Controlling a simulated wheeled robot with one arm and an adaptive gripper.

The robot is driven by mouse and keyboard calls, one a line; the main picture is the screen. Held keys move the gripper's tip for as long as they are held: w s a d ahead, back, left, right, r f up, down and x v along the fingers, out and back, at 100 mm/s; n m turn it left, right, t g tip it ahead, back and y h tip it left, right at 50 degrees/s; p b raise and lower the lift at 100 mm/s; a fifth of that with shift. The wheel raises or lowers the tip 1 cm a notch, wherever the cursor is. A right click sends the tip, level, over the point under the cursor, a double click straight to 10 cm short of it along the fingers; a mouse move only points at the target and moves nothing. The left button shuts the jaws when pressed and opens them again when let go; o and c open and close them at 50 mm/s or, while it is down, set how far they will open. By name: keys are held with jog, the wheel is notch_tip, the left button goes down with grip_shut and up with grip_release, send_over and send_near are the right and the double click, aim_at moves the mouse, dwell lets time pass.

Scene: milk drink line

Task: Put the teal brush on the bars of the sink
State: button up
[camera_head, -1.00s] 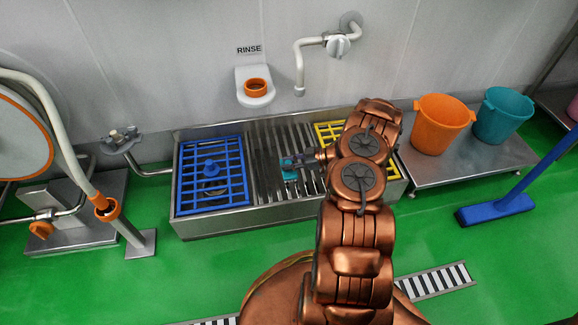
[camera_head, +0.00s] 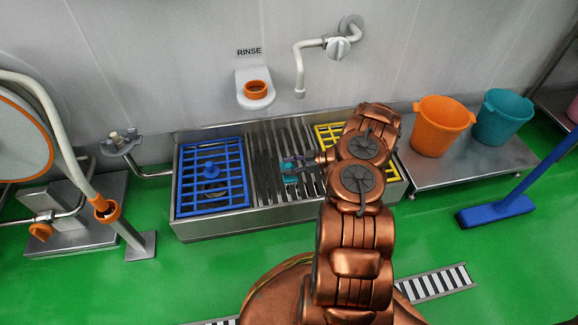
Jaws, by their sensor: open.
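The teal brush (camera_head: 290,175) is at the middle of the sink, over the metal bars (camera_head: 266,180) between the blue grid and the yellow grid. It seems to rest on the bars, but its contact with them is too small to see clearly. My gripper (camera_head: 304,161) is open right at the brush, low over the bars, with my copper arm reaching in from the right. The gripper and arm hide part of the bars and of the yellow grid. The steel sink (camera_head: 225,226) stands against the wall.
A blue grid (camera_head: 213,197) lies at the sink's left and a yellow grid (camera_head: 328,133) at its right. A tap (camera_head: 300,75) hangs above. An orange bucket (camera_head: 437,128) and a teal bucket (camera_head: 502,117) stand on a steel bench. A blue broom (camera_head: 497,210) is at right.

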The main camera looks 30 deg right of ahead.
jog(key=p+v, duration=0.3)
jog(key=v, duration=0.9)
jog(key=shift+r, duration=0.15)
